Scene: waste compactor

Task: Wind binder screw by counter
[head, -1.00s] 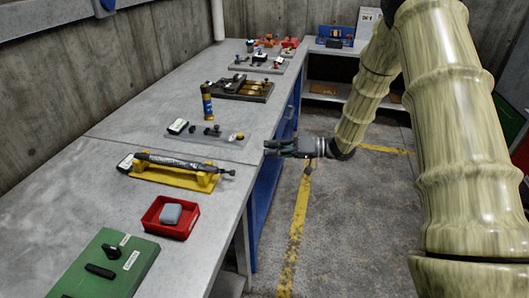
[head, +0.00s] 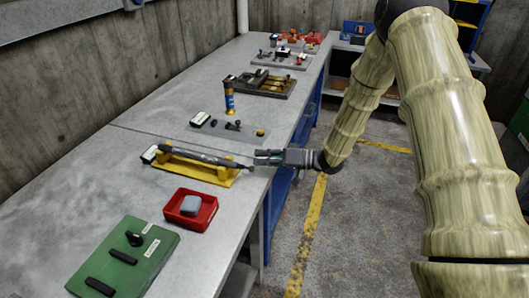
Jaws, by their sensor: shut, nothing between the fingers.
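A long dark screw-like rod (head: 200,157), which looks like the binder screw, lies across a yellow stand (head: 222,178) on the bench. A small knob or crank (head: 250,168) is at its right end. A small box with a white face (head: 149,154), perhaps the counter, is at its left end; its reading is too small to make out. My gripper (head: 257,157) is shut and empty, pointing left, close beside the rod's right end at the bench's edge. I cannot tell whether it touches the knob.
A red tray (head: 209,219) with a grey block (head: 190,205) and a green board (head: 160,258) with black handles are nearer. The floor right of the bench is open.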

